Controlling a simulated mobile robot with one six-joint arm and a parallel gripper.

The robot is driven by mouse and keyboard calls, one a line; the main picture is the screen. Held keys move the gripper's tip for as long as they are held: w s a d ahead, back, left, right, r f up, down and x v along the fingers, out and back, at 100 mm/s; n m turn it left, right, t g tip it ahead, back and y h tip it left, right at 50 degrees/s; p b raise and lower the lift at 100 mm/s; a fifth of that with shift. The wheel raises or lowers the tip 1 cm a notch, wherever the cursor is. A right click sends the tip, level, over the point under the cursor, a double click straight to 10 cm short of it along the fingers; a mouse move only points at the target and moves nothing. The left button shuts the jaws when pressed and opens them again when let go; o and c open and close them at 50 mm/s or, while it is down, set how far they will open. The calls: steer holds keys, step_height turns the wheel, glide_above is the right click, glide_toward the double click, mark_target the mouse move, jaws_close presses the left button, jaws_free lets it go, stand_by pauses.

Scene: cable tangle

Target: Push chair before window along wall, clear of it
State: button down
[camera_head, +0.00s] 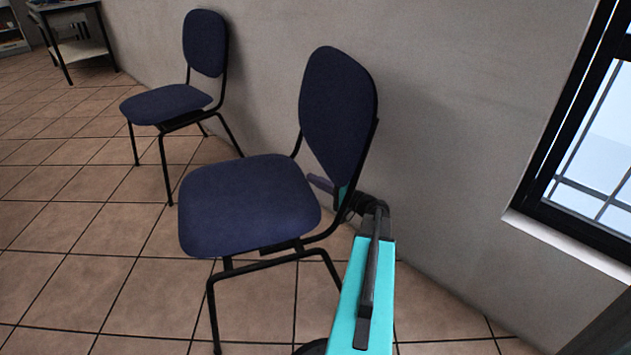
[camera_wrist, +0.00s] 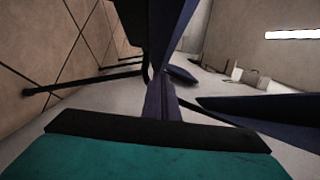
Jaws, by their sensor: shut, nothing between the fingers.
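The near chair has a dark blue seat (camera_head: 250,205), a dark blue backrest (camera_head: 338,120) and black tube legs. It stands upright near the grey wall, left of the black-framed window (camera_head: 597,140). My gripper (camera_head: 319,183) is at the chair's rear, low by the backrest and partly hidden. In the wrist view, its fingers (camera_wrist: 160,100) are together and empty, close to dark chair parts (camera_wrist: 165,35). I cannot tell whether they touch the chair.
A second blue chair (camera_head: 168,103) stands against the wall (camera_head: 270,60) further left. A table (camera_head: 75,45) is beyond it. The tiled floor (camera_head: 75,270) is clear at the left and front.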

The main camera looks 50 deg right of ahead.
steer(key=s+d+p, duration=0.3)
steer(key=s+d, duration=0.1)
steer(key=s, duration=0.7)
stand_by(0.3)
stand_by(0.5)
